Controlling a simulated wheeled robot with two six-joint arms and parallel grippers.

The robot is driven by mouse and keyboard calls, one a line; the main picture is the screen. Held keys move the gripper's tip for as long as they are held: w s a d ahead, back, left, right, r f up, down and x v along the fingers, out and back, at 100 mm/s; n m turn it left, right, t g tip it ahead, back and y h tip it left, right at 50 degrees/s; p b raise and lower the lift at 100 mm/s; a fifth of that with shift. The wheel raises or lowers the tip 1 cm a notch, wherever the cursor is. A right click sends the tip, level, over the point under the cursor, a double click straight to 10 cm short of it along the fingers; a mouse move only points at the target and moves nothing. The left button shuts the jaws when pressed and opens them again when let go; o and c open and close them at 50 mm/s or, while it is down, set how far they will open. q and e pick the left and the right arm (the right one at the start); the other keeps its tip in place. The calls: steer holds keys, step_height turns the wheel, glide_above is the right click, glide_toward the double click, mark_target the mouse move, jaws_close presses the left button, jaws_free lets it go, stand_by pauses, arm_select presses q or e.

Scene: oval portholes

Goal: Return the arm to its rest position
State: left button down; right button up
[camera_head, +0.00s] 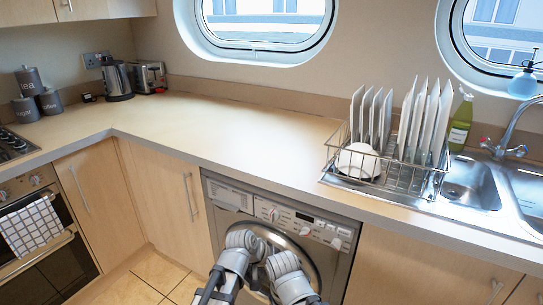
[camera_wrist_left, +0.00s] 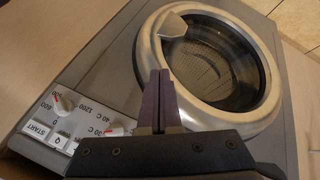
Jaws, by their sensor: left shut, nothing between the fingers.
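My left gripper (camera_wrist_left: 160,100) shows in the left wrist view with its two dark fingers pressed together and nothing between them. It is in front of the washing machine (camera_wrist_left: 85,75), near the round door (camera_wrist_left: 215,62). In the head view both of my arms are folded low at the bottom centre, before the washing machine (camera_head: 320,222). Their upper links cover part of its door. Neither gripper's fingers can be made out in the head view.
The worktop (camera_head: 220,125) above is clear in its middle. A metal dish rack (camera_head: 392,172) with white plates and a bowl stands beside the sink (camera_head: 468,182). A kettle (camera_head: 116,80), toaster (camera_head: 148,77) and grey canisters (camera_head: 27,108) stand at the back left. An oven (camera_head: 40,240) is at left.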

arm_select(q)
steer(key=s+a+f+g+y, duration=0.1)
steer(key=s+a+y, duration=0.15)
steer(key=a, duration=0.45)
steer(key=s+a+f+n+g+y+p, duration=0.1)
steer(key=s+a, duration=0.3)
steer(key=a, duration=0.3)
steer(key=s+a+f+g+y, duration=0.1)
steer(key=s+a+g+y, duration=0.1)
steer(key=s+a, duration=0.35)
steer(key=s+d+r+m+p, duration=0.1)
steer(key=d+r+p, duration=0.2)
steer(key=r+p, duration=0.4)
steer(key=s+d+r+m+p, duration=0.1)
steer(key=d+r+p, duration=0.2)
steer(key=r+p, duration=0.4)
steer(key=s+d+r+m+y+p, duration=0.1)
steer(key=d+r+p, duration=0.2)
steer(key=r+p, duration=0.4)
steer(key=shift+s+d+r+g+p, duration=0.25)
steer(key=shift+r+g+p, duration=0.1)
steer(key=shift+r, duration=0.15)
